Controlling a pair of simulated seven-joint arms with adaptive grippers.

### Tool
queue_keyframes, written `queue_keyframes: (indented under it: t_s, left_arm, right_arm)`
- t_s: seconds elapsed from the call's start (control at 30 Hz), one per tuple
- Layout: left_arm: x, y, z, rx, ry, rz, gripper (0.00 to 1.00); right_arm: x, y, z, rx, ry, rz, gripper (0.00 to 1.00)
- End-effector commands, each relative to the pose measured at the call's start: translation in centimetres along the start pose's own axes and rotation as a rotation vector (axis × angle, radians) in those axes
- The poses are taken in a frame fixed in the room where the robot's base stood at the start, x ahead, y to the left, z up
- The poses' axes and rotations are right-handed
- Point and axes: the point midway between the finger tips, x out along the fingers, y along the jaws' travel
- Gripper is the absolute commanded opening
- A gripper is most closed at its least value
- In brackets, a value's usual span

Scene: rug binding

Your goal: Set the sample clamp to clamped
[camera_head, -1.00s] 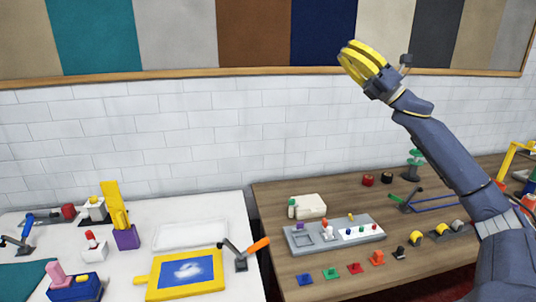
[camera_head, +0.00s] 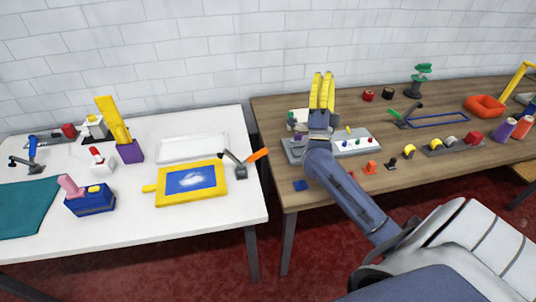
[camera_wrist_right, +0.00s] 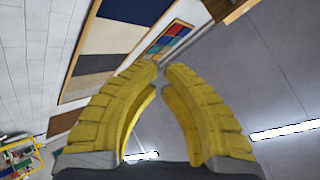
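Several lever clamps show in the head view, and I cannot tell by look alone which is the sample clamp. One with an orange handle (camera_head: 258,154) stands at the right edge of the white table, its handle tilted up to the right. One with a green handle (camera_head: 396,114) stands on the wooden table beside a blue frame. One with a blue handle (camera_head: 32,148) is at the far left, its handle upright. My right gripper (camera_head: 322,76) is raised above the wooden table, yellow fingers pointing up. Its fingertips (camera_wrist_right: 161,67) nearly meet with nothing between them. My left gripper is out of view.
The white table (camera_head: 150,222) holds a yellow-framed screen (camera_head: 190,180), a white tray (camera_head: 192,148) and a blue box (camera_head: 90,202). A gap separates it from the wooden table (camera_head: 460,165). A grey panel (camera_head: 294,153) is partly hidden behind my right arm.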

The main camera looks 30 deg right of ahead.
Motion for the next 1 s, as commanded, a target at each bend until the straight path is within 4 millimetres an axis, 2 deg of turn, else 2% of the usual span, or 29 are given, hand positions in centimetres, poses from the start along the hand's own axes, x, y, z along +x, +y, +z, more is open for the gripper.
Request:
queue_keyframes:
  t_s: [0.03, 0.13, 0.3, 0.5, 0.6, 0.8, 1.0]
  left_arm:
    - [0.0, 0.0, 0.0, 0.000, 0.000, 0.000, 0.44]
    - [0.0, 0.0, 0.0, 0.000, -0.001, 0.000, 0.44]
    - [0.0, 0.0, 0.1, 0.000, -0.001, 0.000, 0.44]
    - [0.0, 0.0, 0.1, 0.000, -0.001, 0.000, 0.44]
    - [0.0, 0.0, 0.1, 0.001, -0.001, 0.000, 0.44]
    - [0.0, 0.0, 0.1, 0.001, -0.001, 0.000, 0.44]
    - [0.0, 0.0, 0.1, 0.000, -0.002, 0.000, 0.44]
  right_arm:
    - [-2.1, 1.2, 0.9, 0.113, 0.000, 0.091, 0.00]
    - [-5.9, 3.3, 2.9, 0.335, 0.013, 0.271, 0.00]
    - [-13.4, 5.6, 6.9, 0.683, 0.057, 0.581, 0.00]
    - [-21.4, 5.7, 11.6, 0.999, 0.127, 0.897, 0.00]
    - [-24.6, 5.2, 13.5, 1.110, 0.158, 1.019, 0.00]
    - [-28.3, 3.9, 15.8, 1.241, 0.202, 1.169, 0.00]
    - [-29.4, 3.4, 16.5, 1.279, 0.216, 1.216, 0.00]
